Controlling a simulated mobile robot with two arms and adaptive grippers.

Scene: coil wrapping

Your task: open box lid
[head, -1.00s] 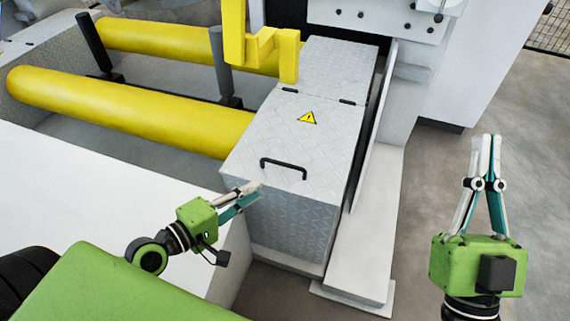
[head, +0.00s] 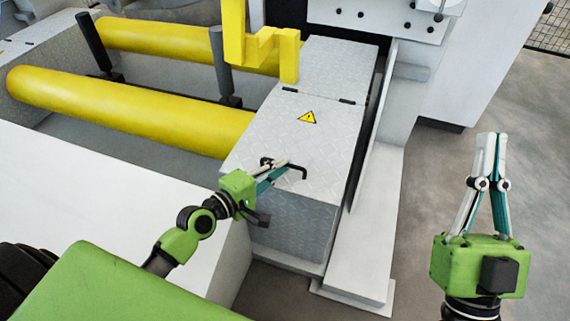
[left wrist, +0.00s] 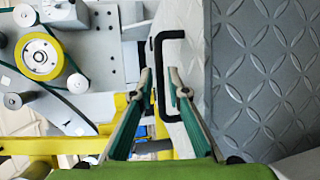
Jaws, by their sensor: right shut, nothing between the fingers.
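The metal box (head: 295,215) has a closed diamond-plate lid (head: 315,140) with a yellow warning sticker and a black bar handle (head: 302,171) near its front edge. My left gripper (head: 282,164) is at the handle, its fingers covering part of it. In the left wrist view, the left gripper's fingers (left wrist: 160,74) are apart, and the black handle (left wrist: 176,35) shows between and beyond the tips. I cannot tell whether the fingers touch it. My right gripper (head: 490,136) is shut and empty, away from the box at the right.
Yellow rollers (head: 130,110) lie left of the box. A yellow bracket (head: 270,48) stands close over the lid's rear left. A white upright plate (head: 372,140) runs along the box's right side. Open floor (head: 430,180) lies further right.

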